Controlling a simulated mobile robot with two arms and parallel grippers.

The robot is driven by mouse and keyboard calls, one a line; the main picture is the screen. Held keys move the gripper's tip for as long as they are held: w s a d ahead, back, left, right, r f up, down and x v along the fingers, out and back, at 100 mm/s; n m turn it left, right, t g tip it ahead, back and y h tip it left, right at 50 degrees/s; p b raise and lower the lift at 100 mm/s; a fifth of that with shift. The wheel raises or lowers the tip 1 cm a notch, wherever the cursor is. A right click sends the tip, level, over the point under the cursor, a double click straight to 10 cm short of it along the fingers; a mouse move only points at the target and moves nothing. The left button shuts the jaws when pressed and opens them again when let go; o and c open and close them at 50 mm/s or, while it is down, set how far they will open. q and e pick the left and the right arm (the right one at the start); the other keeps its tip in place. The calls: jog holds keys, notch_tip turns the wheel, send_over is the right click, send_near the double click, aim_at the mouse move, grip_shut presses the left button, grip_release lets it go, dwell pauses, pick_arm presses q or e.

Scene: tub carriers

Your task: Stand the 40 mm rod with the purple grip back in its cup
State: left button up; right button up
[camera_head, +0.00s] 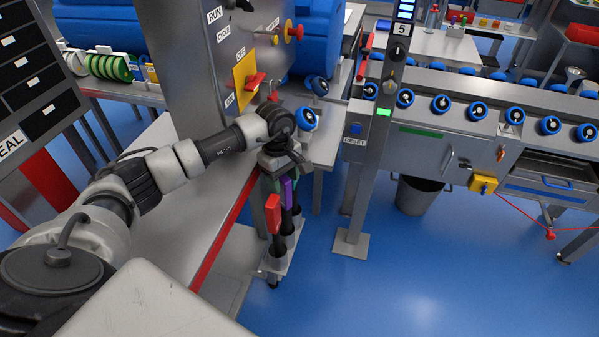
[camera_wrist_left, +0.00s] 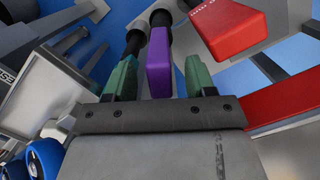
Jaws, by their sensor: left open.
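The rod with the purple grip (camera_head: 287,193) hangs or stands below my left gripper (camera_head: 285,186) in the head view, its black shaft running down toward a grey cup holder (camera_head: 275,264). In the left wrist view the purple grip (camera_wrist_left: 159,62) lies between the two green fingers of my left gripper (camera_wrist_left: 159,77). The fingers are open, with a visible gap on each side of the grip. I cannot tell whether the shaft's lower end sits in a cup. My right gripper is not in view.
A rod with a red grip (camera_head: 273,213) stands close beside the purple one; its grip is also near the fingers in the wrist view (camera_wrist_left: 232,35). A grey machine panel (camera_head: 205,60) rises behind my arm. Blue floor (camera_head: 400,270) is open to the right.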

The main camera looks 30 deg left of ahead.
pick_arm(q)
notch_tip(320, 180, up, 3)
jog(key=shift+b, duration=0.3)
jog(key=d+r+b, duration=0.1)
jog(key=d+r, duration=0.6)
jog(key=d, duration=0.4)
jog(key=shift+d+r+b, duration=0.25)
jog(key=shift+d+b, duration=0.05)
jog(key=shift+d, duration=0.05)
